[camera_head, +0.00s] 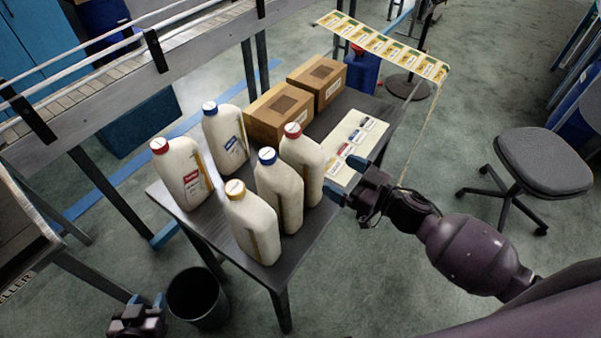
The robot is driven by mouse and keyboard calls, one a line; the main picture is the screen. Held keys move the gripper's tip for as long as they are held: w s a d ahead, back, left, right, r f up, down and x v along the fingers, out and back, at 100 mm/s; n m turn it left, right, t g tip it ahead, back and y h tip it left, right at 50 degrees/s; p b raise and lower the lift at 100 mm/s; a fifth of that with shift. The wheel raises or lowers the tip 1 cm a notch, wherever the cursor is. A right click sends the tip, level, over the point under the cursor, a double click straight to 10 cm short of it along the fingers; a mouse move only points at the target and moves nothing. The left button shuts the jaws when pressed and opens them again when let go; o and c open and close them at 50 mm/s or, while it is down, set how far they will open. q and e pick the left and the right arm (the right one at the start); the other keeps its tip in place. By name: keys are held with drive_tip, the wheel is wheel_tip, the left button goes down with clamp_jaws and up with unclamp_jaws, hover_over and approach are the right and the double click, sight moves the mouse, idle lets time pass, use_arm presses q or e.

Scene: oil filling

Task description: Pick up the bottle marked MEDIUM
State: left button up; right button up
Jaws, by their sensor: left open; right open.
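Several white bottles stand upright on a dark table (221,262): a red-capped one with a red label (181,178) at left, a blue-capped one with a blue label (227,145) at the back, a yellow-capped one (249,228) in front, a blue-capped one (281,195) in the middle and a red-capped one (305,168) at right. The label words are too small to read, so I cannot tell which is MEDIUM. My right gripper (346,178) is open and empty, just right of the right red-capped bottle. My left gripper (146,300) is open at the bottom left, away from the bottles.
Two cardboard boxes (278,116) (318,79) stand at the table's back. A white card with coloured marks (345,138) lies behind my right gripper. A black bin (198,298) stands beside my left gripper. A conveyor (107,76) runs along the left; a chair (545,160) stands at right.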

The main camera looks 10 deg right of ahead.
sight(322, 165)
drive_tip(key=x, duration=0.3)
drive_tip(key=shift+w+a, duration=0.25)
drive_tip(key=shift+p+x, duration=0.3)
drive_tip(key=shift+x, duration=2.65)
drive_tip(key=shift+s+a+r, duration=0.1)
drive_tip(key=shift+r, duration=0.05)
drive_tip(key=shift+c, duration=0.3)
drive_tip(key=c, duration=1.7)
drive_tip(key=shift+r, duration=0.1)
clamp_jaws()
drive_tip(key=shift+r, duration=0.1)
